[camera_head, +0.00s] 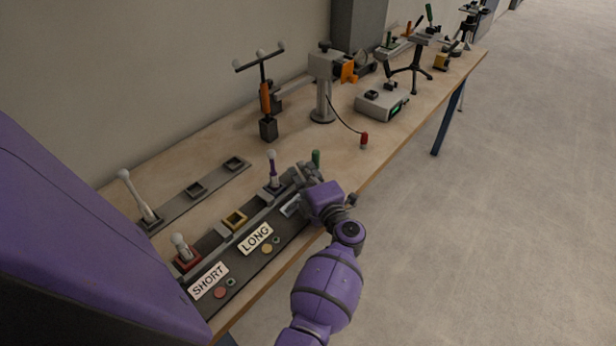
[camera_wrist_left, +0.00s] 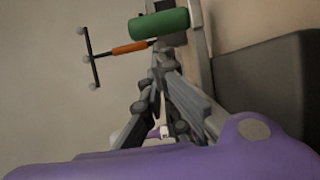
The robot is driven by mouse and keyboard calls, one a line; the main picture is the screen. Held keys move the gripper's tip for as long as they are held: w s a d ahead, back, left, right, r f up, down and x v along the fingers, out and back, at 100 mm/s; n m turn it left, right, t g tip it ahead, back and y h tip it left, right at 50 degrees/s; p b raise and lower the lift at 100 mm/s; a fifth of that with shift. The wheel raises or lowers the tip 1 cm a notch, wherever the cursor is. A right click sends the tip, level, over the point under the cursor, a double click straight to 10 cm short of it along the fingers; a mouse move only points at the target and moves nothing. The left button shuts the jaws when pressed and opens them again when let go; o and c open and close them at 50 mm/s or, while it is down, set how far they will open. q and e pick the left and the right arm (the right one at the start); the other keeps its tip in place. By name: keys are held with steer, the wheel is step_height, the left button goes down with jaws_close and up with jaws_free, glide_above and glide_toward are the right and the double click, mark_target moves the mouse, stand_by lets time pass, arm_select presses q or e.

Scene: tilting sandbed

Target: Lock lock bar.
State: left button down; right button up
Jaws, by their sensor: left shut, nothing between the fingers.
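A long grey bar (camera_head: 262,213), seemingly the lock bar, runs along the dark panel behind the SHORT and LONG labels. A green handle (camera_head: 316,158) stands upright at its far end; whether it belongs to the bar is hidden by my gripper. My left gripper (camera_head: 308,174) is at that far end, just in front of the green handle, and looks shut and empty. In the left wrist view the fingers (camera_wrist_left: 163,80) are close together, and a green cylinder (camera_wrist_left: 160,23) lies beyond their tips, apart from them as far as I can tell. My right gripper is not in view.
An orange-handled T-shaped tool (camera_head: 265,97) and a grey stand (camera_head: 323,90) are farther back. Open floor lies right.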

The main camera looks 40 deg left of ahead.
arm_select(q)
steer(key=shift+w+a, duration=0.1)
steer(key=shift+w, duration=0.05)
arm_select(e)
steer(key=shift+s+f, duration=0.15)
arm_select(q)
steer(key=shift+w, duration=0.4)
steer(key=shift+w+f+b, duration=0.1)
steer(key=shift+w+b, duration=0.25)
steer(key=shift+w, duration=0.55)
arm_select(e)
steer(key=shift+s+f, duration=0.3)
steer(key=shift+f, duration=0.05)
arm_select(q)
steer(key=shift+d, duration=0.2)
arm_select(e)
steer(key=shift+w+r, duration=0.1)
